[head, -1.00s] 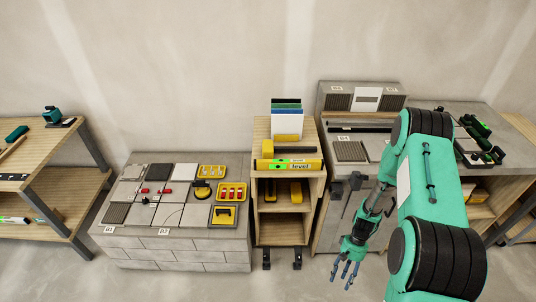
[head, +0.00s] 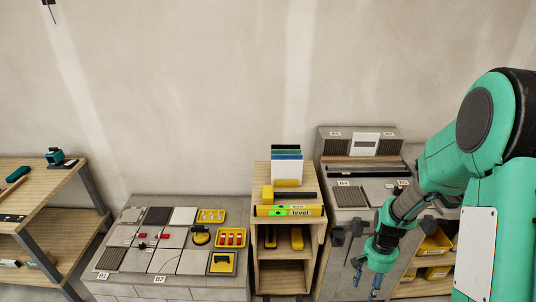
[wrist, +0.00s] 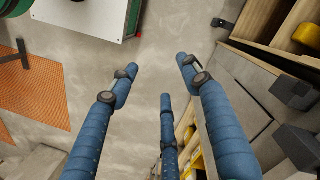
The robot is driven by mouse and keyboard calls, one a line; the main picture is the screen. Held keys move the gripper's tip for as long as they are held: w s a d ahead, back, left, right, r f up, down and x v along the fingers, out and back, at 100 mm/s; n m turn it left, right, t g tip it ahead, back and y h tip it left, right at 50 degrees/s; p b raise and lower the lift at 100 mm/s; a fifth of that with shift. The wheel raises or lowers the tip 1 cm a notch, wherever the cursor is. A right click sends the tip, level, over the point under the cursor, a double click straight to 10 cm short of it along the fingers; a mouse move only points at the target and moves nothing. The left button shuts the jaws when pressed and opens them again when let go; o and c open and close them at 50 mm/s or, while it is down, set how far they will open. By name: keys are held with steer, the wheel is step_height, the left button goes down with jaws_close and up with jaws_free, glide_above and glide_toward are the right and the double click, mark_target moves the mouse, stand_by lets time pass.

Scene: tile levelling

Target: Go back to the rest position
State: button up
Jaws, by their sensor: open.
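My gripper (head: 368,281) hangs low at the right in the head view, in front of the grey cabinet. It has blue fingers and a teal wrist. In the wrist view my gripper (wrist: 165,90) shows its blue fingers spread apart, with nothing between them and bare floor beyond. My teal arm reaches in from the right edge of the head view and hides part of the right-hand bench.
A wooden shelf unit (head: 312,240) holds a yellow level (head: 289,211). A grey block bench (head: 200,290) carries tiles and yellow trays. A wooden workbench (head: 60,185) stands at the left. The wrist view shows an orange perforated mat (wrist: 40,85) on the floor.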

steer(key=s+a+r+n+t+b, duration=0.1)
steer(key=s+a+r+t, duration=0.15)
steer(key=r, duration=0.85)
steer(key=s+a+r+n+t+b, duration=0.15)
steer(key=a+r, duration=0.25)
steer(key=r, duration=0.7)
steer(key=s+a+r+n+t, duration=0.1)
steer(key=s+a+r+n, duration=0.1)
steer(key=s+r, duration=0.4)
steer(key=s+a+r+n+t, duration=0.1)
steer(key=s+a+r+t, duration=0.1)
steer(key=s+a+r, duration=0.2)
steer(key=shift+s+a+r+n+b, duration=0.2)
steer(key=shift+s+r+n+b, duration=0.2)
steer(key=shift+s+r, duration=1.3)
steer(key=shift+s+f, duration=0.3)
steer(key=shift+f, duration=0.05)
